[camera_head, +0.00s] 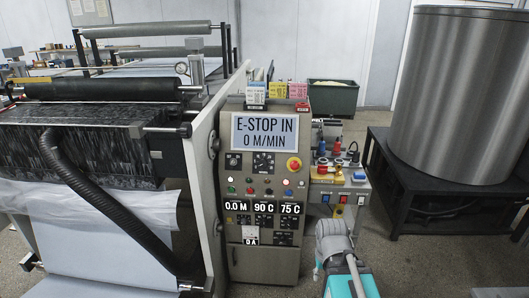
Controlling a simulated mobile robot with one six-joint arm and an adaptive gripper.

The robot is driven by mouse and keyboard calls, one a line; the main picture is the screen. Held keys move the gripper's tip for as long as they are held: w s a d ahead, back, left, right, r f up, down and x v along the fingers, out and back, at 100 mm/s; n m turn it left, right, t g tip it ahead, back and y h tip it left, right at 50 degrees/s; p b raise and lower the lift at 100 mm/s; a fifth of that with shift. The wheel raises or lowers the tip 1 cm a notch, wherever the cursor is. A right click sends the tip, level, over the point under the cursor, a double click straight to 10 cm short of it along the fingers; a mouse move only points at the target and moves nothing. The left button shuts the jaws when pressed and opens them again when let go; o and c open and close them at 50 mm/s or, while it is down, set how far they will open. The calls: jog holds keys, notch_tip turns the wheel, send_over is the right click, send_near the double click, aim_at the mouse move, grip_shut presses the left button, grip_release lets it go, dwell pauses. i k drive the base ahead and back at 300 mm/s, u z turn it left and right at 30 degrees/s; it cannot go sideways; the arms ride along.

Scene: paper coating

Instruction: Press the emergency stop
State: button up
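The emergency stop button (294,164) is a red mushroom head on a yellow round base. It sits on the right side of the grey control panel (235,160), below the large display. The display (264,131) reads "E-STOP IN 0 M/MIN". Nothing covers the button in this view. Grey and teal parts of my arm show at the bottom, below and to the right of the button and apart from it. I cannot make out any gripper fingers.
Left of the panel stands the coating machine with a black roller (100,88) and a thick black hose (105,205). Right of it are a small bench with a power box (341,197) and a big steel drum (455,95) on a black stand. Grey floor lies open at lower right.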

aim_at(294, 164)
jog(key=z, duration=0.05)
jog(key=i, duration=1.1)
jog(key=u, duration=0.4)
